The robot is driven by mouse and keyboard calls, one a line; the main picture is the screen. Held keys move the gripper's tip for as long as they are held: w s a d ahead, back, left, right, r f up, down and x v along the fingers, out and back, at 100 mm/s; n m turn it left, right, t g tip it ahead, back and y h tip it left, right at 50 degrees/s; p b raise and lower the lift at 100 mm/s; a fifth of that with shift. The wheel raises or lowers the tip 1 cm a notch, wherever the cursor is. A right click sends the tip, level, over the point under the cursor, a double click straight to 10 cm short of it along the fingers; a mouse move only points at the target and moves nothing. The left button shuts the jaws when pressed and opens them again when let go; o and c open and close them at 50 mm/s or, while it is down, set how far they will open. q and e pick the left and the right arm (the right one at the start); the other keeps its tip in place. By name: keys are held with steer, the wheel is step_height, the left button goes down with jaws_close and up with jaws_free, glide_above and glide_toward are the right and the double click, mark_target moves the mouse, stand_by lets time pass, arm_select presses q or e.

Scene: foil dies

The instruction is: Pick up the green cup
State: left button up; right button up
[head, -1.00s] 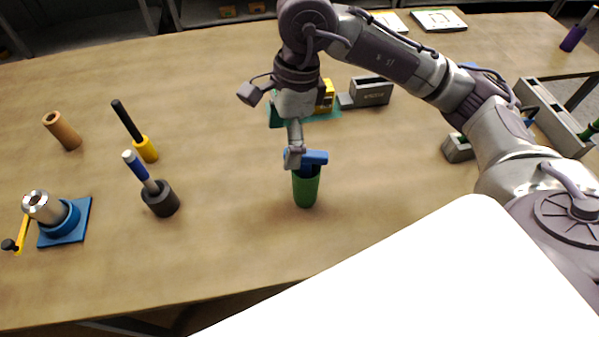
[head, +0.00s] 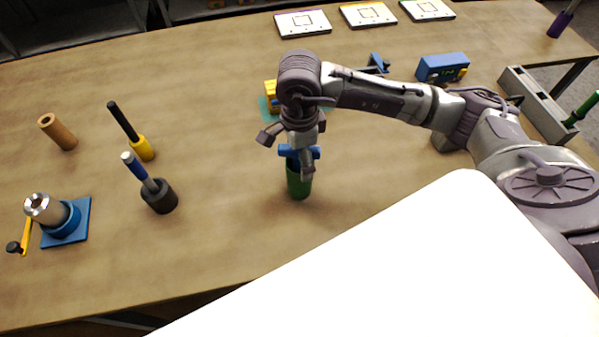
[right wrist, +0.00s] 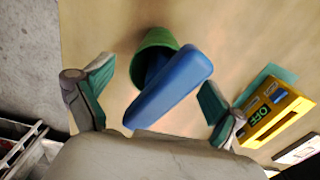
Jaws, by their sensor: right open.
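The green cup (head: 300,186) stands upright on the wooden table near the middle. A blue T-shaped handle (head: 287,151) sticks up out of it. In the right wrist view the cup (right wrist: 158,42) is partly hidden by the blue handle (right wrist: 172,88), which reaches toward the camera. My right gripper (head: 288,155) is above the cup, pointing down. In the right wrist view my open right gripper (right wrist: 157,82) has one finger on each side of the blue handle, with gaps on both sides. It holds nothing. My left gripper is not in view.
Left of the cup stand a dark holder (head: 160,199) with a blue-handled tool, a yellow-and-black tool (head: 143,148), a brown tube (head: 59,132) and a crank fixture (head: 64,222). A yellow device (right wrist: 275,117) lies beyond the cup. Table between cup and holder is clear.

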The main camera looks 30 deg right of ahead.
steer(key=shift+f, duration=1.15)
steer(key=c, duration=1.5)
steer(key=shift+r, duration=0.1)
steer(key=shift+c, duration=0.7)
